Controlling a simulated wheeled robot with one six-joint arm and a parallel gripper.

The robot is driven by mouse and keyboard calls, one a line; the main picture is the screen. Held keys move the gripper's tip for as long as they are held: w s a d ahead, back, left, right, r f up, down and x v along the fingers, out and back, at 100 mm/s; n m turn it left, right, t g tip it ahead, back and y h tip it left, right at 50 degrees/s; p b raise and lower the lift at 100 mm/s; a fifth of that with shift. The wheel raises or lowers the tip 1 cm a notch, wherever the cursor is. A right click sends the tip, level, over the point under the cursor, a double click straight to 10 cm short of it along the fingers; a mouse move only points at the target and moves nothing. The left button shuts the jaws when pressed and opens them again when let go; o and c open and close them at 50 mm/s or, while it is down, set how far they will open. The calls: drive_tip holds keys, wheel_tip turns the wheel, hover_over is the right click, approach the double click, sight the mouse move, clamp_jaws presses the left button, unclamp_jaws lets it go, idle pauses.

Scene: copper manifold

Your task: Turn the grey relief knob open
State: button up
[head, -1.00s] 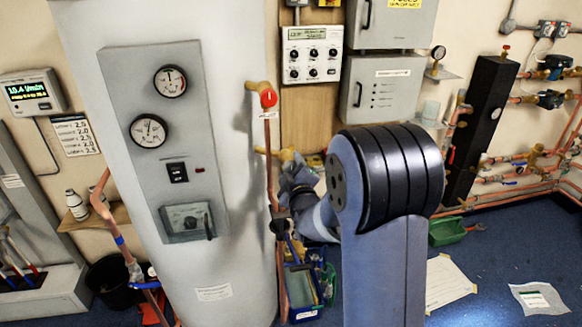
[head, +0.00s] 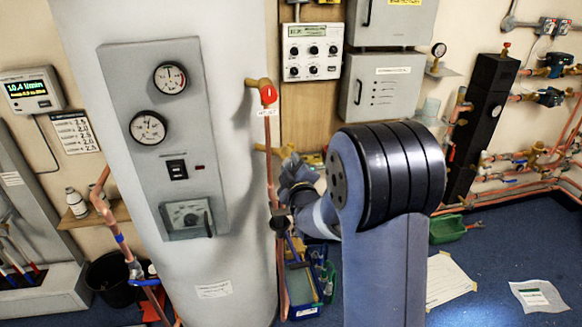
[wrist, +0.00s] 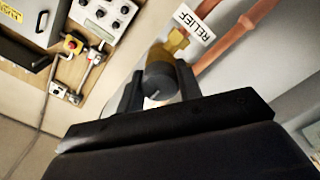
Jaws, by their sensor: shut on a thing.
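The grey relief knob (wrist: 160,78) shows in the wrist view with a pale mark on its face. It sits on a brass valve body (wrist: 174,45) beside a white tag (wrist: 194,22) reading RELIEF. My gripper (wrist: 158,88) has one dark finger on each side of the knob and is shut on it. In the head view my gripper (head: 288,170) is small and partly hidden near the brass fitting (head: 268,150) on the copper pipe; the knob itself cannot be made out there.
The large pale cylinder (head: 85,50) stands left of my gripper. A red-capped valve (head: 268,95) is above on the same pipe. A control box (head: 312,52) and grey cabinets (head: 383,85) are on the wall behind. A blue crate (head: 303,290) stands on the floor below.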

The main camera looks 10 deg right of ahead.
drive_tip(key=shift+f, duration=0.15)
drive_tip(key=m+b, duration=0.2)
drive_tip(key=b, duration=0.3)
drive_tip(key=shift+f+m, duration=0.2)
drive_tip(key=shift+m, duration=0.2)
drive_tip(key=m+b, duration=0.2)
drive_tip(key=b, duration=0.2)
drive_tip(key=shift+m, duration=0.3)
drive_tip(key=m+b, duration=0.3)
drive_tip(key=b, duration=0.1)
drive_tip(key=shift+r+m, duration=0.1)
drive_tip(key=shift+m, duration=0.2)
drive_tip(key=shift+r+m+b, duration=0.2)
drive_tip(key=shift+m+b, duration=1.1)
drive_tip(key=shift+m, duration=0.1)
drive_tip(key=o, duration=1)
